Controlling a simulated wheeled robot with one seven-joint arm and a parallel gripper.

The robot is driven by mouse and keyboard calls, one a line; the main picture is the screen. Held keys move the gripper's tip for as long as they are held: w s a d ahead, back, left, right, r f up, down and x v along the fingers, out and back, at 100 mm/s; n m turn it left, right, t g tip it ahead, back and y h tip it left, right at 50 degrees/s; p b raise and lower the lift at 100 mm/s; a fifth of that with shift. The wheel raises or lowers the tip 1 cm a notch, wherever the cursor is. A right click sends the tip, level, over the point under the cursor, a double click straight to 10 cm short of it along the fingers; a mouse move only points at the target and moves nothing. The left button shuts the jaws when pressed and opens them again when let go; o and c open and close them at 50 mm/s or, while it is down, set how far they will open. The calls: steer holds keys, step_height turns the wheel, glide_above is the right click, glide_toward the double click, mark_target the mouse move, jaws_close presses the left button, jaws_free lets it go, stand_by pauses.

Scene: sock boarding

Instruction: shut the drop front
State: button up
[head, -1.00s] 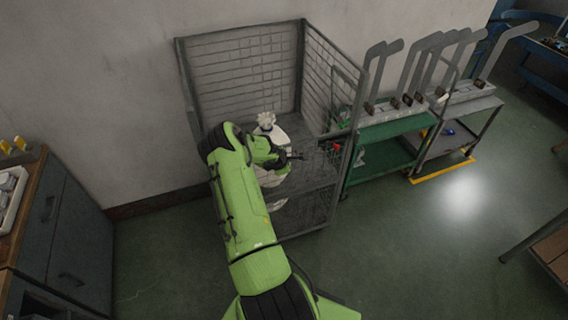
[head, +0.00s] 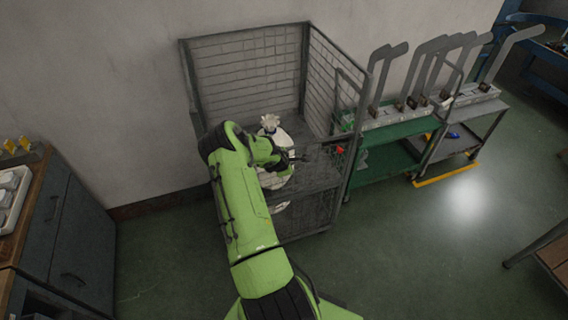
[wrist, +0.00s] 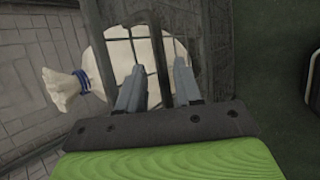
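The grey wire cage trolley (head: 246,38) stands against the wall, its far and right mesh sides upright. Its mesh front (head: 310,212) shows low on the near side, partly behind my arm; its exact angle is hard to tell. A white sack (head: 281,140) stands inside; in the wrist view the sack (wrist: 120,52) has a blue tie and shows behind dark bars. My gripper (head: 294,158) is at the near side of the cage. In the wrist view my gripper (wrist: 158,78) has its fingers apart, either side of a dark bar (wrist: 160,50), with gaps visible.
A red piece (head: 339,150) sits by the cage's right front post. A green cart (head: 385,165) and a grey cart (head: 480,125) with upright boards (head: 440,60) stand close on the right. A drawer cabinet (head: 65,230) is at the left.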

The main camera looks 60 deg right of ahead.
steer(key=v, duration=1.5)
steer(key=shift+p, duration=0.3)
steer(key=shift+s, duration=0.1)
